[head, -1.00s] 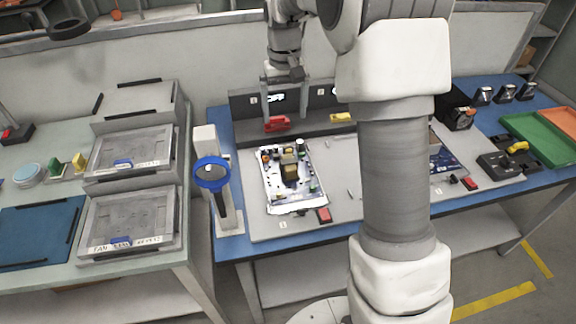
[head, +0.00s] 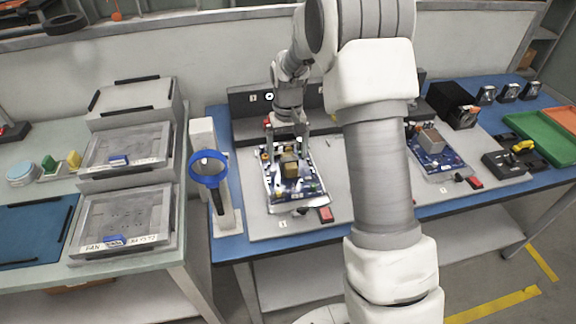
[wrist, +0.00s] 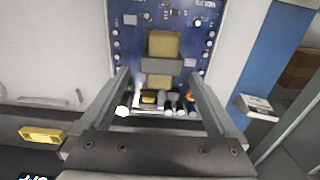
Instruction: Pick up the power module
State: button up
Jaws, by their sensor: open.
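A tan-gold block, which looks like the power module (head: 290,165), stands on a blue circuit board (head: 283,190) at the left of the grey work surface. In the wrist view the block (wrist: 164,44) is at the top centre, with a grey band across its near part. My gripper (head: 287,147) is open and empty above the far part of this board. In the wrist view its fingers (wrist: 158,76) point toward the board, left and right of the block's near part. I cannot tell their exact height above the board.
Small components line the board's near edge in the wrist view (wrist: 155,101). A blue-ringed magnifier (head: 208,168) stands left of the board. A second board (head: 452,160) with a grey-tan block lies at the right.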

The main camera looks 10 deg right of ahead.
jog(key=shift+f, duration=0.65)
grip_shut()
jog(key=shift+w+r, duration=0.1)
jog(key=shift+r, duration=0.05)
